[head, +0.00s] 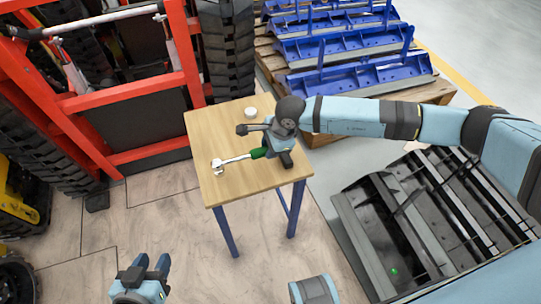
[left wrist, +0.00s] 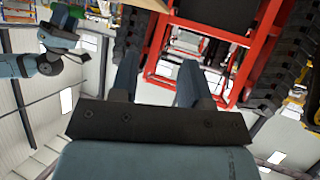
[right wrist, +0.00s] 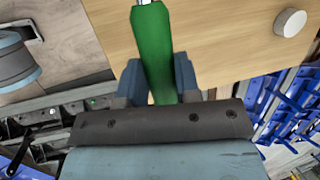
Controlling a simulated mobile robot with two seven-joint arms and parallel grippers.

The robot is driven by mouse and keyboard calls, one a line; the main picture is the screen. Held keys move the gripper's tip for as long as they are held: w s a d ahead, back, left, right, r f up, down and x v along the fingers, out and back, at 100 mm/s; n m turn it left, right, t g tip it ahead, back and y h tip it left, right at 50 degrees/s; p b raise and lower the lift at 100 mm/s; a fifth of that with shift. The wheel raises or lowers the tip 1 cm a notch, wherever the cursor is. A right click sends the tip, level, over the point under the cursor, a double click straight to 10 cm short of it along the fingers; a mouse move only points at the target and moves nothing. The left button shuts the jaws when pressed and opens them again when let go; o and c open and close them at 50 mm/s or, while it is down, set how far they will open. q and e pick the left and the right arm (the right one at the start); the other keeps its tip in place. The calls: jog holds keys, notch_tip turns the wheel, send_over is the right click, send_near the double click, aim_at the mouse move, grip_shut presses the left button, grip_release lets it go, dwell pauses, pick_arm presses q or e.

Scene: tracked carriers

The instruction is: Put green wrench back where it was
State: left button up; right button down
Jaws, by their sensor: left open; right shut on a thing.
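The green wrench (head: 236,160) has a silver open-ended head and a green handle. It is over the small wooden table (head: 205,130), its head pointing left in the head view. My right gripper (head: 267,151) is shut on the green handle, which also shows between the fingers in the right wrist view (right wrist: 151,45). I cannot tell whether the wrench touches the tabletop. My left gripper (head: 146,270) is open and empty, low in front of the table. Its fingers show apart in the left wrist view (left wrist: 157,82).
A white round cap (head: 250,113) sits on the table's far side, also visible in the right wrist view (right wrist: 290,22). A red-framed tracked carrier (head: 110,100) stands left of the table. Blue metal parts (head: 345,45) lie on a pallet behind; dark metal parts (head: 400,220) lie right.

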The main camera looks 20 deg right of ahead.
notch_tip(320, 180, down, 4)
jog(key=shift+r+b, duration=0.1)
jog(key=shift+b, duration=0.25)
jog(key=c, duration=0.8)
grip_release()
